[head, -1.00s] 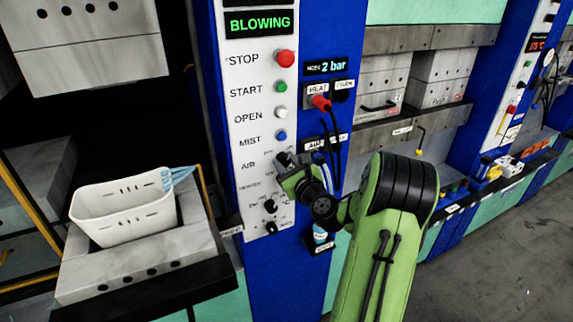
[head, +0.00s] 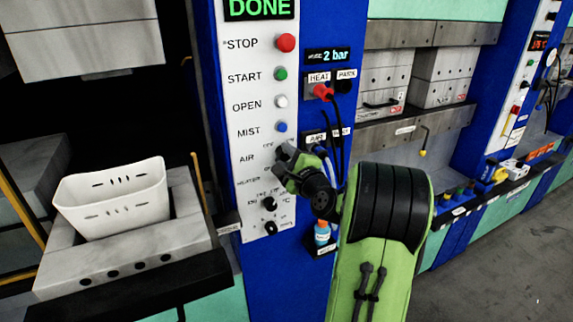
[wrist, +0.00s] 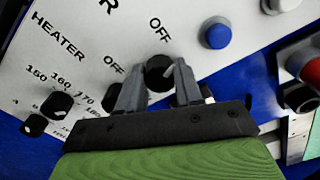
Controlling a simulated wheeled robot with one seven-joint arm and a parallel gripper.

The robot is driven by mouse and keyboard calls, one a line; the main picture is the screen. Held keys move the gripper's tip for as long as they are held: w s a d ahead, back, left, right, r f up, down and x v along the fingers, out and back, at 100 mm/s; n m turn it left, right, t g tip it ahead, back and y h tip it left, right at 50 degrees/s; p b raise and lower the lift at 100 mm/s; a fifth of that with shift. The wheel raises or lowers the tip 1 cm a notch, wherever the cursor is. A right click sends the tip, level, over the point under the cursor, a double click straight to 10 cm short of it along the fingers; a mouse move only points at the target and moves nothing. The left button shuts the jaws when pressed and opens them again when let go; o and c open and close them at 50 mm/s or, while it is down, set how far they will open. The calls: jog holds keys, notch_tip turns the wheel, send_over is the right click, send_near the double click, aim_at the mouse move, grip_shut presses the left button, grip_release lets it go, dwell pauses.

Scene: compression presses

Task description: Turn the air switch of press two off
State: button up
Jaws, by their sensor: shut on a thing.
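The press panel (head: 246,105) has a column of labelled controls, and its display (head: 258,8) reads DONE. My gripper (head: 283,158) is at the AIR row and covers the switch in the head view. In the wrist view the black air switch (wrist: 158,73) sits between the two grey fingertips of my gripper (wrist: 159,80), below an OFF label (wrist: 160,29). The fingers are shut on it. A light pointer mark shows on the knob, but its exact direction is hard to tell.
The heater selector knob (wrist: 112,97) is close beside my left finger in the wrist view. The blue mist button (head: 281,127) is above the gripper. A white basket (head: 115,197) stands on the press bed at left. Cables hang right of the panel.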

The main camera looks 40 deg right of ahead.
jog(key=shift+f+n+b, duration=0.1)
jog(key=shift+n+b, duration=0.55)
jog(key=shift+n, duration=0.25)
jog(key=o, duration=1)
jog(key=shift+o, duration=0.2)
jog(key=b+v, duration=0.4)
jog(key=v, duration=1.1)
jog(key=shift+s+a, duration=0.2)
jog(key=shift+s, duration=0.15)
